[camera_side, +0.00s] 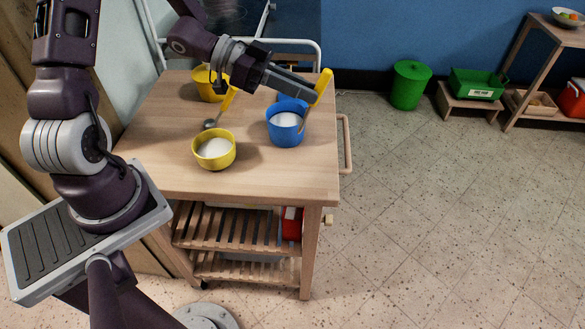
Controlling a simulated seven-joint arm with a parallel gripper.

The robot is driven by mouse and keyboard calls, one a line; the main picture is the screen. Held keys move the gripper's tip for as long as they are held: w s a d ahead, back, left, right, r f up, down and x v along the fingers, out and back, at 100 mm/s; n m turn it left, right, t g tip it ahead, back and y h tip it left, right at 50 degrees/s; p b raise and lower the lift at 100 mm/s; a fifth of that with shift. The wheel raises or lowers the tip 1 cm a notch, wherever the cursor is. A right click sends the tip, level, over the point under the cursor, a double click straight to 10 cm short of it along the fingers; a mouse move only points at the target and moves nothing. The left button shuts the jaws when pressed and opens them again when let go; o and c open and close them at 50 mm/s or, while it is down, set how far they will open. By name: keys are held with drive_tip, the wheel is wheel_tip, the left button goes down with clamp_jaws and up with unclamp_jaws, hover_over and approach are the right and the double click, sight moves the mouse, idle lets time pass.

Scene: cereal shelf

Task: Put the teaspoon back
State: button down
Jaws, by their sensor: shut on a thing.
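My gripper (318,92) is shut on the yellow handle (323,84) of a spoon-like utensil, above the right side of the wooden cart top (265,178). A thin stem runs down from this handle toward the right rim of a blue pot (286,134) with white contents. The utensil's lower end is hidden or too small to make out. A second utensil with a yellow handle (228,102) and a grey bowl (209,124) is on the cart top, between a yellow bowl of white contents (214,150) and a yellow pot (207,85).
Another blue shape (291,102) shows just behind the blue pot, partly hidden by my arm. The cart's front and left top are clear. A rail handle (346,145) is on its right side. A green bin (409,85) and green crate (478,84) stand by the wall.

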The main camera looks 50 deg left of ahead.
sight(299, 132)
drive_tip(key=shift+s+d+f+m+g+h, duration=0.2)
drive_tip(key=shift+s+d+f+m+g, duration=0.2)
drive_tip(key=shift+s+f+g, duration=0.15)
drive_tip(key=shift+s+d+f+m+g+h, duration=0.2)
drive_tip(key=shift+s+d+f+m+g, duration=0.2)
drive_tip(key=shift+s, duration=0.2)
wheel_tip(299, 132, down, 9)
drive_tip(key=shift+r, duration=0.1)
drive_tip(key=c, duration=1.4)
unclamp_jaws()
drive_tip(key=shift+f, duration=0.2)
drive_tip(key=shift+o, duration=0.2)
